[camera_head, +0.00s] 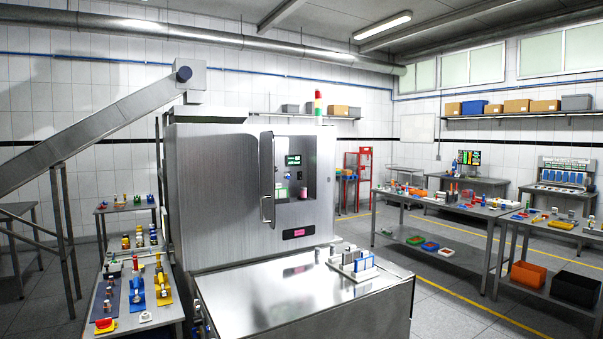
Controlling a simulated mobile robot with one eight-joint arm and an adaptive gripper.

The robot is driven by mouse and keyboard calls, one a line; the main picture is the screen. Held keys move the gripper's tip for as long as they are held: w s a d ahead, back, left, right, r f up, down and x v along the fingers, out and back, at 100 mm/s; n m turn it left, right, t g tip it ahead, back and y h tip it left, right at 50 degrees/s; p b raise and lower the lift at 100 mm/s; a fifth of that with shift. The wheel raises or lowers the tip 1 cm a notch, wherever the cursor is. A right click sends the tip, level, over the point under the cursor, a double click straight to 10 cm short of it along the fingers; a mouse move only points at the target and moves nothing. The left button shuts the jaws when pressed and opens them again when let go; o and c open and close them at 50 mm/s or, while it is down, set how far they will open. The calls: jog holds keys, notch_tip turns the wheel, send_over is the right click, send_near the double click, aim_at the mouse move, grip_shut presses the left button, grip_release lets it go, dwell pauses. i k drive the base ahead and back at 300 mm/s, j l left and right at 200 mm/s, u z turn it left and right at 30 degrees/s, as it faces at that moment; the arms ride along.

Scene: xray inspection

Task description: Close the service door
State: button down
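A large brushed-metal inspection machine (215,190) stands left of centre. Its service door (266,178) is a narrow metal panel with a bar handle (264,210) near its lower part. The door stands swung open at the left side of a recess (293,170) in the machine's front. Inside the recess are a small green-lit display (292,160) and some small coloured parts. My gripper is not in view.
A low shiny metal table (300,295) projects in front of the machine, with a small fixture (355,264) on it. A side bench (125,310) with coloured parts stands at left. Workbenches (440,203) stand at right. Open floor (445,300) lies between.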

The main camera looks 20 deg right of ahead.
aim_at(268, 186)
jog(key=i+l, duration=0.25)
jog(key=l, duration=0.15)
jog(key=i+l, duration=0.25)
jog(key=l, duration=0.2)
jog(key=i+l, duration=0.25)
jog(key=l, duration=0.15)
jog(key=i+l, duration=0.25)
jog(key=l, duration=0.15)
